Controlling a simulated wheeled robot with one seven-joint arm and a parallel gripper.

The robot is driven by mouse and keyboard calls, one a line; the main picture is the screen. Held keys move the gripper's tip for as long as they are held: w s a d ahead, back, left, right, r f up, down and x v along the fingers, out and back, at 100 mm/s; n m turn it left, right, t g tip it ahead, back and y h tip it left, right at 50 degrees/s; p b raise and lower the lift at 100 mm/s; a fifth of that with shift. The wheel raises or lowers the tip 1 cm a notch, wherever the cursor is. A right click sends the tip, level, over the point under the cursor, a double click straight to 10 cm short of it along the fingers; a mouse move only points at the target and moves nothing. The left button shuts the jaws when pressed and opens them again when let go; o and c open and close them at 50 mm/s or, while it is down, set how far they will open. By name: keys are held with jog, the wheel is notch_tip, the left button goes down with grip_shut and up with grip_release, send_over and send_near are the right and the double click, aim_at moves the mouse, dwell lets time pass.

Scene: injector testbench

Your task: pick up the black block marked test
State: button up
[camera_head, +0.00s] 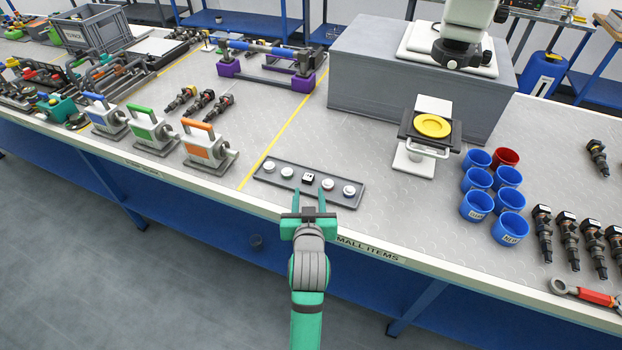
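A small black block (308,178) with a light mark on top sits in the middle of a dark grey tray (270,181). The mark is too small to read. Round white pieces sit on both sides of it in the tray, one with a red part. My gripper (309,200) is at the front edge of the tray, in front of the black block. Its two green fingers are spread apart, one on each side of the block's line, with nothing seen between them. I cannot tell the fingers' exact height above the tray.
Blue cups (477,205) and one red cup (505,159) stand at the right. A yellow-topped stand (432,126) and a grey box (370,85) are behind. Handled blocks, the nearest orange-handled (207,147), stand at the left. Bench surface around the tray is mostly clear.

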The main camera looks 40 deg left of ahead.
aim_at(308, 177)
jog(key=shift+x, duration=3.6)
jog(key=shift+a+r, duration=0.1)
jog(key=c, duration=0.9)
